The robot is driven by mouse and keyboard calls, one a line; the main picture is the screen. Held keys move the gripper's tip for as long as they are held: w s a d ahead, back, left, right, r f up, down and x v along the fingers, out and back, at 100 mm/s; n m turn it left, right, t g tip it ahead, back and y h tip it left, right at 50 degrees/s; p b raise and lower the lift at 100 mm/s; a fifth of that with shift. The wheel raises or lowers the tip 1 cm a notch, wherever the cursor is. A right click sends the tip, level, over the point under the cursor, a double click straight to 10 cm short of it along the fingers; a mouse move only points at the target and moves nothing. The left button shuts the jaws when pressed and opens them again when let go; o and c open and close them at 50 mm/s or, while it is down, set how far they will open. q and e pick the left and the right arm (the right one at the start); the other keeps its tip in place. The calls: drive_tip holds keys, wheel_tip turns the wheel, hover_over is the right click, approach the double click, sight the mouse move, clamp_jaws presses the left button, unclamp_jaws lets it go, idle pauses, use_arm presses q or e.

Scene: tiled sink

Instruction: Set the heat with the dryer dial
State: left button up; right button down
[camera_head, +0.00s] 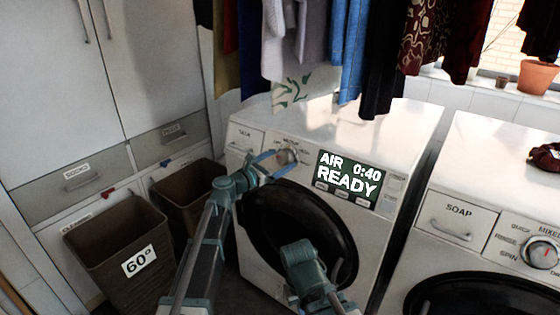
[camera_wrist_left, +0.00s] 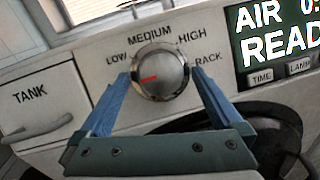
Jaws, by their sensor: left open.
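The dryer (camera_head: 375,125) is the white machine in the middle of the head view. Its display (camera_head: 350,178) reads AIR 0:40 READY. The round silver dial (camera_wrist_left: 172,72) sits left of the display, under the labels LOW, MEDIUM, HIGH and RACK. Its red mark points left and slightly down, below the LOW label. My left gripper (camera_wrist_left: 160,76) is open, with its blue fingers on either side of the dial; I cannot tell whether they touch it. In the head view the dial (camera_head: 287,156) is partly covered by this gripper. My right gripper's jaws are not seen.
A TANK drawer (camera_wrist_left: 38,97) is left of the dial. Clothes (camera_head: 345,45) hang above the dryer. Laundry bins (camera_head: 115,235) stand at the left. A second machine with a SOAP drawer (camera_head: 462,222) is at the right. Another link of mine crosses before the dryer door.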

use_arm(q)
drive_tip(key=shift+w+d, duration=0.25)
drive_tip(key=shift+c, duration=0.2)
drive_tip(key=c, duration=1.3)
